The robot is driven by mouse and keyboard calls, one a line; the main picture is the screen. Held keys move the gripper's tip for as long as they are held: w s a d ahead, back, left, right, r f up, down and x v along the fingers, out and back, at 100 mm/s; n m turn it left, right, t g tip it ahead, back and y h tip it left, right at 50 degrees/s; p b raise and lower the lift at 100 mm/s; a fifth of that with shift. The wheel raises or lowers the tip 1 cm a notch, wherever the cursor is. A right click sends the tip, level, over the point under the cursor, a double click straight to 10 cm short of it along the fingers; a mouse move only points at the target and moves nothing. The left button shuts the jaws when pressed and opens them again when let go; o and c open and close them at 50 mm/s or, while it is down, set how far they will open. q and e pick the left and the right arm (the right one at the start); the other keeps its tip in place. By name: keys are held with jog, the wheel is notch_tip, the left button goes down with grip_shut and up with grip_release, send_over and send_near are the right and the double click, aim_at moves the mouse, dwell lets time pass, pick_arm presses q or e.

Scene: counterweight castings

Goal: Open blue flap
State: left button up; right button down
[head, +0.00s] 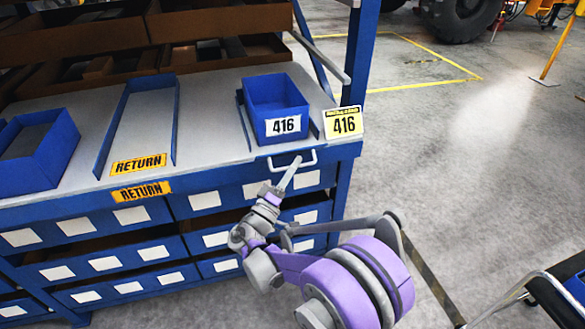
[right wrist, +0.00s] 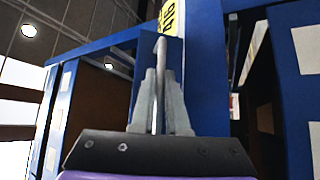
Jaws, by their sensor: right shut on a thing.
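The blue flap (head: 281,162) is at the front edge of the workbench, below the blue bin marked 416, and looks closed. A pale U-shaped handle (head: 312,158) sticks out from it. My right gripper (head: 296,164) reaches up to the handle and is shut on it. In the right wrist view the gripper's two grey fingers (right wrist: 160,95) stand on either side of the thin handle bar (right wrist: 158,75), with blue panel behind. My left gripper is not in view.
An empty return lane (head: 140,118) and another blue bin (head: 28,148) lie left. A dark cart (head: 548,300) stands at lower right. Floor to the right is open.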

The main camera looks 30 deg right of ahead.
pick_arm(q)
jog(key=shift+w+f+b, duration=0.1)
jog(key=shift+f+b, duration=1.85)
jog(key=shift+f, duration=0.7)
pick_arm(e)
jog(key=shift+w+f+m+g+h, duration=0.1)
jog(key=shift+f+m+g+h, duration=0.7)
jog(key=shift+m, duration=0.95)
jog(key=shift+w+f+m+g+h, duration=0.15)
jog(key=shift+f+m+g+h, duration=0.25)
jog(key=shift+m+g+h, duration=1.1)
jog(key=shift+w+f+m+g+h, duration=0.1)
jog(key=shift+f+m+g+h, duration=0.55)
jog(key=shift+m, duration=1.4)
jog(key=shift+g, duration=0.25)
jog(key=c, duration=0.9)
grip_release()
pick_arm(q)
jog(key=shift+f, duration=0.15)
pick_arm(e)
jog(key=v, duration=1)
jog(key=shift+a+f, duration=0.2)
jog(key=shift+f, duration=0.1)
jog(key=shift+c, duration=0.3)
